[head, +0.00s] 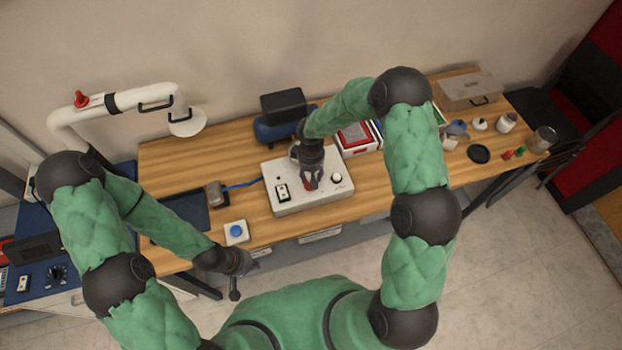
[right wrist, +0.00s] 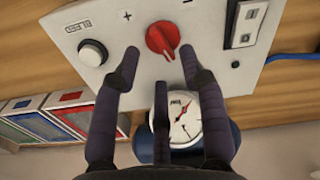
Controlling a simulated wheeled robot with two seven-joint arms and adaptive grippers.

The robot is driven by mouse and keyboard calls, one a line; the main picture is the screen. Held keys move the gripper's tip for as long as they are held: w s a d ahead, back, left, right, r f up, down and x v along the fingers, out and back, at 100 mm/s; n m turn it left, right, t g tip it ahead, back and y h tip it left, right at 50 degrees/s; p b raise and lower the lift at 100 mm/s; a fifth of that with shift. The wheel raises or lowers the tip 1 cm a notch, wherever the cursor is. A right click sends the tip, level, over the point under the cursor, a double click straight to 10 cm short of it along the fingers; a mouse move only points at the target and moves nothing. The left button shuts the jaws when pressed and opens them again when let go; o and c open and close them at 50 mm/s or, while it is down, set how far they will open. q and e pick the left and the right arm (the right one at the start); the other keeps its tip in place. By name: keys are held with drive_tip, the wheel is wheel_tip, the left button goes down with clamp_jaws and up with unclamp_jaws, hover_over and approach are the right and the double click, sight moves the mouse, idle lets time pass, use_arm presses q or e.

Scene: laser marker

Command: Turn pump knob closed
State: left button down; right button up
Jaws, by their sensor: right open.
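The pump box (head: 300,205) is a pale panel on the wooden table, under my right gripper (head: 311,178). In the head view the knob (head: 309,186) is mostly hidden by the gripper. My left gripper (head: 242,270) hangs off the table's front edge; its jaws are unclear.
The panel also has a bleed button (right wrist: 93,52), a rocker switch (right wrist: 247,22) and a round gauge (right wrist: 186,124). A blue button box (head: 236,232) and a dark tray (head: 184,210) lie left. Colored bins (head: 355,138) stand right behind the pump. Several jars stand far right.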

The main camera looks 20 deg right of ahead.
drive_tip(key=shift+f, duration=2)
clamp_jaws()
